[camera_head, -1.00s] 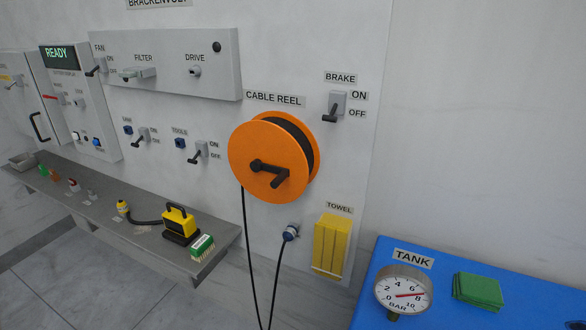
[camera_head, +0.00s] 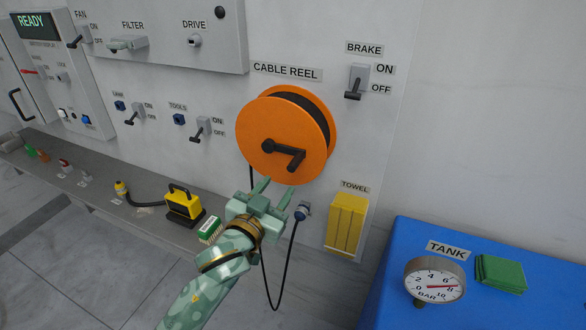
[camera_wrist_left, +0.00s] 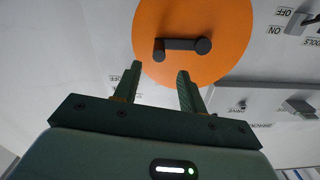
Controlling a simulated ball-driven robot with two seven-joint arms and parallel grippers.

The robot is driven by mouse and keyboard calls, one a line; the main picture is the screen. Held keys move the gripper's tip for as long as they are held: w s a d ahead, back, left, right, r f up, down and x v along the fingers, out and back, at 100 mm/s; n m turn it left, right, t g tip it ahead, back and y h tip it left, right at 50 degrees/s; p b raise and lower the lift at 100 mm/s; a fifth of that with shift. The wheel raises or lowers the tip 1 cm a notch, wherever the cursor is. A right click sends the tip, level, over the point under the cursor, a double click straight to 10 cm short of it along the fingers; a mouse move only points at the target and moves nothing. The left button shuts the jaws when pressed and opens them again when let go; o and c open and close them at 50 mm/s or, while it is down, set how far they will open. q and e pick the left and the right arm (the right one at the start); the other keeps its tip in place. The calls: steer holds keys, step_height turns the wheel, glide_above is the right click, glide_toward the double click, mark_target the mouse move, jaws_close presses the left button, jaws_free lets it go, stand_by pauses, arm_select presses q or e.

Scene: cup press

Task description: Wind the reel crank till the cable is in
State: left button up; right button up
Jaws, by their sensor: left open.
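The orange cable reel (camera_head: 280,125) is mounted on the wall panel, with dark cable wound behind its face. Its black crank (camera_head: 283,150) has a hub at the left and a handle at the lower right. In the left wrist view the orange disc (camera_wrist_left: 200,20) and crank (camera_wrist_left: 180,44) are just beyond the fingertips. My left gripper (camera_head: 262,187) is open and empty, just below the reel and apart from the crank. The black cable (camera_head: 268,285) hangs in a loop below, partly hidden by my left gripper. My right gripper is in no view.
The brake switch (camera_head: 356,80) is right of the reel. A yellow towel holder (camera_head: 346,225) and a cable plug (camera_head: 302,210) are below. A shelf (camera_head: 85,180) with a yellow lamp (camera_head: 184,203) and brush (camera_head: 210,230) is left. A blue tank (camera_head: 480,245) with a gauge (camera_head: 435,282) is right.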

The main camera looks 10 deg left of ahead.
mark_target(291, 170)
arm_select(q)
steer(key=w, duration=0.3)
steer(key=w+d+b, duration=0.1)
steer(key=w, duration=0.4)
steer(key=shift+w+d, duration=0.3)
steer(key=shift+d, duration=0.1)
jaws_close()
